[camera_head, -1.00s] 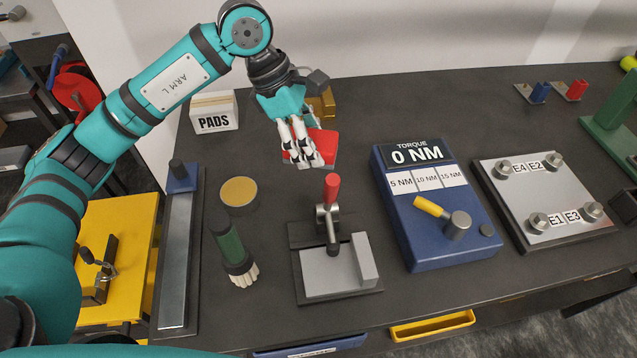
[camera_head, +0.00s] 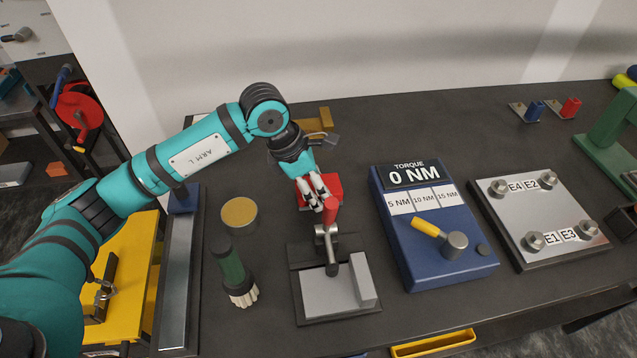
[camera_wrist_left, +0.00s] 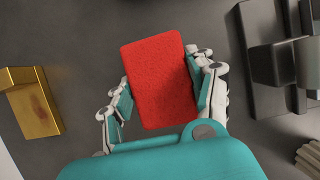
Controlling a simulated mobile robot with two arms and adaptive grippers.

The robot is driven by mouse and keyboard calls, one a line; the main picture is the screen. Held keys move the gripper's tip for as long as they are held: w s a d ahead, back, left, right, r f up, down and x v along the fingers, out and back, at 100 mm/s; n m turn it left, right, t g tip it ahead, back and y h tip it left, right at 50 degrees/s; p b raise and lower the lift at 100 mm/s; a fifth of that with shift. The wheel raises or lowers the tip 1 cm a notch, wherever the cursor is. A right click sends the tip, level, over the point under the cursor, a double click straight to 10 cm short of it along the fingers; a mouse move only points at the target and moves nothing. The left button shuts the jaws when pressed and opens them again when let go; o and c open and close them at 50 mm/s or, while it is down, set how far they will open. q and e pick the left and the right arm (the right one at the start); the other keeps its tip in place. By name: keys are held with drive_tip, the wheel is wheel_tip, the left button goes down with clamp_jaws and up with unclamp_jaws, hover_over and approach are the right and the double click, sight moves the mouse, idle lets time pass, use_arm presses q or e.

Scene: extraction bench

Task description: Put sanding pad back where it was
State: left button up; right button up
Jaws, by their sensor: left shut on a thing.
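The sanding pad is a red rectangular block (camera_wrist_left: 160,72), held between the fingers of my left gripper (camera_wrist_left: 163,95) in the left wrist view. In the head view the pad (camera_head: 332,186) shows partly behind the fingers of my left gripper (camera_head: 318,196), just behind the red-handled toggle clamp (camera_head: 331,215). I cannot tell whether the pad touches the bench. The white PADS box is almost fully hidden behind my left arm; only a bit of its top edge (camera_head: 202,119) shows. My right gripper is not in view.
A brass block (camera_head: 313,124) stands behind the gripper. A round tan-topped disc (camera_head: 239,212) and a green-handled brush (camera_head: 234,270) lie left of the clamp. The blue torque box (camera_head: 433,230) stands to the right. The bench behind the torque box is clear.

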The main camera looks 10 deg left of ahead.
use_arm(q)
drive_tip(key=shift+f, duration=0.3)
drive_tip(key=o, duration=1.1)
drive_tip(key=shift+r, duration=0.25)
drive_tip(key=b+v, duration=0.2)
drive_tip(key=v, duration=0.8)
drive_tip(key=shift+a+r, duration=0.15)
drive_tip(key=shift+r, duration=0.05)
drive_tip(key=shift+s+a+r, duration=0.15)
drive_tip(key=shift+a+r, duration=0.1)
drive_tip(key=shift+r, duration=0.4)
